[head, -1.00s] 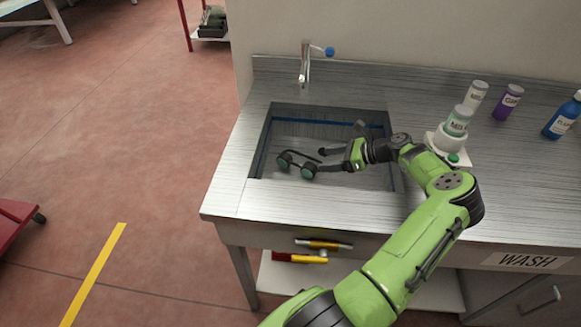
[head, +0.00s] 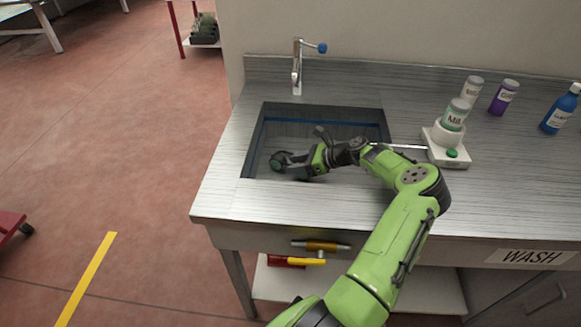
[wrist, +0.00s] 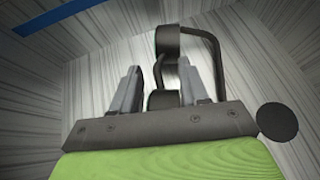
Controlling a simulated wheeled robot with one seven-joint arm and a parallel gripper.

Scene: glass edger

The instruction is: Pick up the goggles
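The goggles, with dark round lens cups and a thin dark strap, are in the sink basin. In the head view one cup of the goggles (head: 279,160) shows at the left of my gripper (head: 296,168); the rest is hidden by the gripper. In the wrist view the goggles (wrist: 167,42) reach from beyond the fingertips to between the fingers of my gripper (wrist: 158,80). One cup lies between the two fingers, and the strap loops past the right finger. The fingers stand apart; I see no firm hold on the goggles.
The metal sink (head: 248,150) has walls around my gripper, with a blue line inside. A faucet (head: 297,65) stands behind it. At right on the counter are a white device (head: 455,158) with a cup on it and several bottles (head: 503,97).

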